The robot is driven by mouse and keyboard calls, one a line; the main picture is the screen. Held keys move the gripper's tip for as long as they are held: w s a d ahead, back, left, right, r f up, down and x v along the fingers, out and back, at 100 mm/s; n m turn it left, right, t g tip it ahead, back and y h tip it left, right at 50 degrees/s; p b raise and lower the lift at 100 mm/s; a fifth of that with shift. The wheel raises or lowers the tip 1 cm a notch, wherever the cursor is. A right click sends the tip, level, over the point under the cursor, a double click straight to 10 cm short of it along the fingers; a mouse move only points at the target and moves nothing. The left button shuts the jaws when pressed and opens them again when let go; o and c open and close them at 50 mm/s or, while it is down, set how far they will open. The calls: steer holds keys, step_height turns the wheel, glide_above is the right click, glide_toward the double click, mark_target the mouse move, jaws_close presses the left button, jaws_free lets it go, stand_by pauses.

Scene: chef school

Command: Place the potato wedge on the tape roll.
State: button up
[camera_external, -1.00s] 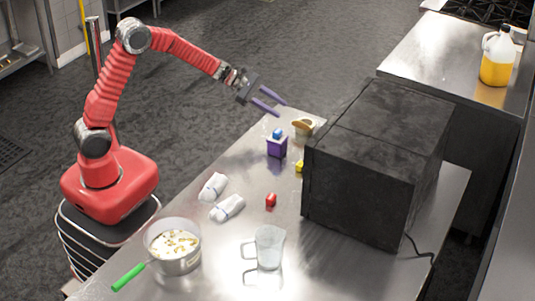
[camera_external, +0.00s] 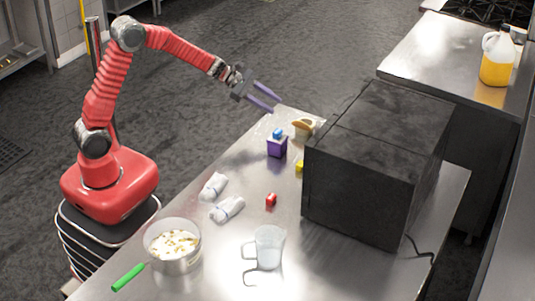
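An orange-brown curved piece that looks like the potato wedge (camera_external: 303,122) is at the far end of the steel table. It appears to rest on top of a pale, round, upright thing that may be the tape roll (camera_external: 305,132); both are small, and I cannot tell exact contact. My gripper (camera_external: 275,103) is open and empty. It is in the air, up and to the left of the wedge, with its fingers pointing right and slightly down.
A purple box with a blue top (camera_external: 277,147) stands close by on the steel table (camera_external: 340,262). A large black oven-like box (camera_external: 375,165) is to the right. Nearer are white wrapped items (camera_external: 227,208), a red block (camera_external: 271,200), a glass jug (camera_external: 268,247) and a pot (camera_external: 174,260).

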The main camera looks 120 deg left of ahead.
steer(key=w+d+r+m+g+h, duration=0.3)
steer(key=d+m, duration=0.4)
steer(key=d, duration=0.9)
steer(key=w+d+r+m+h, duration=0.3)
steer(key=d+m, duration=0.5)
steer(key=d, duration=0.9)
steer(key=s+d+r+m+g+y, duration=0.1)
steer(key=s+d+m+g+y, duration=0.2)
steer(key=s+d+m, duration=1.6)
steer(key=shift+s+d+r, duration=0.35)
steer(key=shift+s+d, duration=0.3)
steer(key=shift+d, duration=0.1)
